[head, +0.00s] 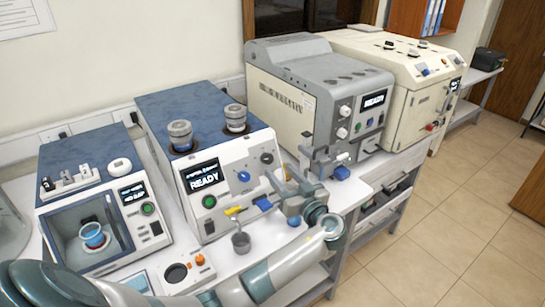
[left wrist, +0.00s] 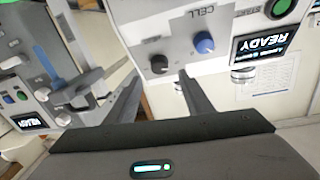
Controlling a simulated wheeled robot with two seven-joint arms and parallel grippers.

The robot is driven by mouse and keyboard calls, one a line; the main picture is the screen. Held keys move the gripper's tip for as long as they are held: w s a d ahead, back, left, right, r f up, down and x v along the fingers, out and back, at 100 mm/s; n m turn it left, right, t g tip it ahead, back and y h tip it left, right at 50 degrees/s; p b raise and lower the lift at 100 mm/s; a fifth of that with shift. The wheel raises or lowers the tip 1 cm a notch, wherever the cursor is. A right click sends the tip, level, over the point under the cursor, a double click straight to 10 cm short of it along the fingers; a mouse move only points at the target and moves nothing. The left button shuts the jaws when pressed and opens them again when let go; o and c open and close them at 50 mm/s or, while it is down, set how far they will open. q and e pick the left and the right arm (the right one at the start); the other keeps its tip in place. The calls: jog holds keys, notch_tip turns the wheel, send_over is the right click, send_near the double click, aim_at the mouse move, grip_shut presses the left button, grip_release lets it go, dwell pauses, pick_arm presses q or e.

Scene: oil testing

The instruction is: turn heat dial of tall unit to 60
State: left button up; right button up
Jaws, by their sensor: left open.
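The tall unit (head: 222,140) is a white cabinet with a blue top and a lit READY screen (head: 203,176). Its front has a blue dial (head: 244,176) and a dark dial (head: 267,158). In the left wrist view, turned over, the dark dial (left wrist: 159,64) and the blue dial (left wrist: 204,43) show by the word CELL. I cannot read a scale or tell which is the heat dial. My left gripper (head: 276,175) is open and empty in front of this panel. In the wrist view the dark dial appears between its fingers, apparently apart from them. My right gripper is not in view.
Two metal canisters (head: 236,117) stand on the tall unit's top. A yellow lever (head: 233,211) and a metal cup (head: 241,242) are low at its front. A grey machine (head: 318,95) stands close on the right, a smaller unit (head: 95,195) on the left. Floor is clear at right.

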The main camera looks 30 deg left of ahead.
aim_at(269, 159)
pick_arm(q)
jog(key=p+x, duration=0.2)
jog(key=x, duration=0.2)
jog(key=shift+w+a+r, duration=0.1)
jog(key=shift+r, duration=0.05)
jog(key=shift+x, duration=0.85)
jog(key=shift+c, duration=0.6)
jog(key=shift+f, duration=0.2)
jog(key=c, duration=0.9)
